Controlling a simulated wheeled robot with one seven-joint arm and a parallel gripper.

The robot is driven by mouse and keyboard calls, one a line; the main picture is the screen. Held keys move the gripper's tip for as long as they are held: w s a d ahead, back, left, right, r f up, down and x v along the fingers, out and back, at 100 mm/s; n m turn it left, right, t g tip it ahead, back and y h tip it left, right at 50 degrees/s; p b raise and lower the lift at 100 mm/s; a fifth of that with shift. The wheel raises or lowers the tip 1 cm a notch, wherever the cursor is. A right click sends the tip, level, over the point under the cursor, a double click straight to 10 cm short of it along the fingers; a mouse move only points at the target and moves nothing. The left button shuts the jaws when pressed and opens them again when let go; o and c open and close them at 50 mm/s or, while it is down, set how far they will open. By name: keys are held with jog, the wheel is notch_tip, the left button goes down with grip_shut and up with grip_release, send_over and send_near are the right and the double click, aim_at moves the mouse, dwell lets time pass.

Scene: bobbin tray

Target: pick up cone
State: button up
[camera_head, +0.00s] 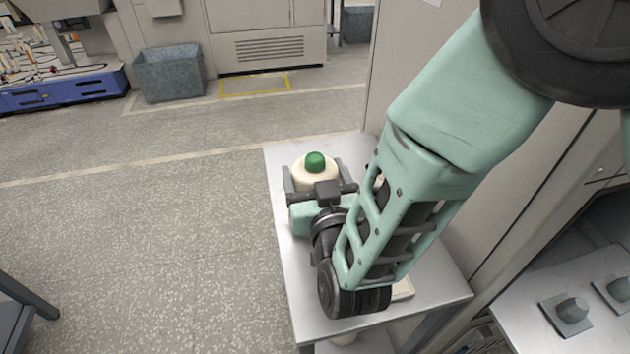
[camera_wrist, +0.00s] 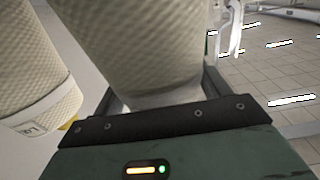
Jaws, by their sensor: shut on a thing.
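A cream yarn cone (camera_head: 314,175) with a green top stands between the two fingers of my gripper (camera_head: 315,183) in the head view, over the far end of the white table (camera_head: 281,158). In the wrist view the cone (camera_wrist: 140,45) fills the upper middle with its woven cream surface, between the dark fingers of my gripper (camera_wrist: 158,98). My gripper is shut on this cone. I cannot tell whether the cone's base touches the table. A second cream cone (camera_wrist: 35,75) with a small label and a yellow tip shows at the left in the wrist view.
A pale cabinet wall (camera_head: 410,60) rises right behind the table. A lower right surface (camera_head: 535,290) carries grey pegs on square bases. A grey bin (camera_head: 170,74) and a blue rack (camera_head: 62,95) stand far back.

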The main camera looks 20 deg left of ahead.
notch_tip(320, 180, up, 10)
jog(key=shift+f+b, duration=0.1)
jog(key=shift+b, duration=0.35)
notch_tip(320, 180, up, 20)
jog(key=p, duration=1.2)
dwell(0.4)
